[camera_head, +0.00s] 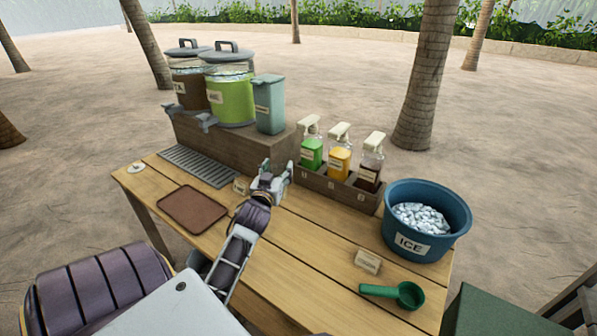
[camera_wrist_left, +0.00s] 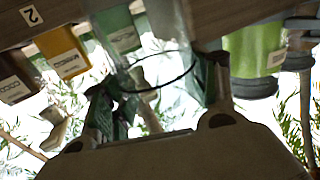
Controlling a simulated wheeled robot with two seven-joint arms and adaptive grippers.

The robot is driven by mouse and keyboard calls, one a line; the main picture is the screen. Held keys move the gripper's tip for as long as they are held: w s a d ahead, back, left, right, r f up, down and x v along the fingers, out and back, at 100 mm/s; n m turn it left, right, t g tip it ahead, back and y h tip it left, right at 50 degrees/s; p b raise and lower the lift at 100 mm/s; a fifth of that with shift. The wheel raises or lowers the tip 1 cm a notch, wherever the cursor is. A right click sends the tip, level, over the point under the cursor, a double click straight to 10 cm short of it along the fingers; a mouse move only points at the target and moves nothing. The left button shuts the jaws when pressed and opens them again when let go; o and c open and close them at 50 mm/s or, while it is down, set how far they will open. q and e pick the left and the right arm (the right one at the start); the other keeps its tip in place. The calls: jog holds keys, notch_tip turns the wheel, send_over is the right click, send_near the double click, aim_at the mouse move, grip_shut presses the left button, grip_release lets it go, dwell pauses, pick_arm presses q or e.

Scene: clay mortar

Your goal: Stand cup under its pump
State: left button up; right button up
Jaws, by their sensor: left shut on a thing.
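My left gripper (camera_head: 276,174) is over the table, just left of the pump rack. In the left wrist view its two fingers (camera_wrist_left: 157,85) are shut on a clear cup (camera_wrist_left: 160,62), whose dark round rim shows between them. The cup is hard to make out in the head view, and I cannot tell whether it touches the table. Three pump bottles stand in a wooden rack (camera_head: 338,190): a green one (camera_head: 311,153), a yellow one (camera_head: 339,163) and a dark brown one (camera_head: 369,175), all with white pump heads. The green bottle is nearest the gripper. My right gripper is out of view.
A blue ice bucket (camera_head: 424,220) stands right of the rack, with a green scoop (camera_head: 405,295) and a small label card (camera_head: 367,262) in front. A brown tray (camera_head: 192,209) and a drip grate (camera_head: 198,166) are at left. Drink dispensers (camera_head: 230,98) stand behind.

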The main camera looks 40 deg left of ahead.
pick_arm(q)
jog(key=w+a+f+b, duration=0.1)
jog(key=w+f, duration=0.2)
jog(key=w, duration=0.8)
jog(key=shift+w+a+f+b, duration=0.2)
jog(key=shift+w+b, duration=0.1)
jog(key=shift+b, duration=0.1)
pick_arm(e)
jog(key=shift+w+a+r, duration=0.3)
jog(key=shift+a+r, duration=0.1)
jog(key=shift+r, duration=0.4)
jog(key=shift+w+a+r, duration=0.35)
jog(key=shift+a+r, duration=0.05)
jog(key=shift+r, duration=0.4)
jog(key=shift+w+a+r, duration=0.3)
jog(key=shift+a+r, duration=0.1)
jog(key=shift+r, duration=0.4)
pick_arm(q)
jog(key=shift+w+f+b, duration=0.2)
jog(key=shift+f+b, duration=0.4)
jog(key=shift+f, duration=1.2)
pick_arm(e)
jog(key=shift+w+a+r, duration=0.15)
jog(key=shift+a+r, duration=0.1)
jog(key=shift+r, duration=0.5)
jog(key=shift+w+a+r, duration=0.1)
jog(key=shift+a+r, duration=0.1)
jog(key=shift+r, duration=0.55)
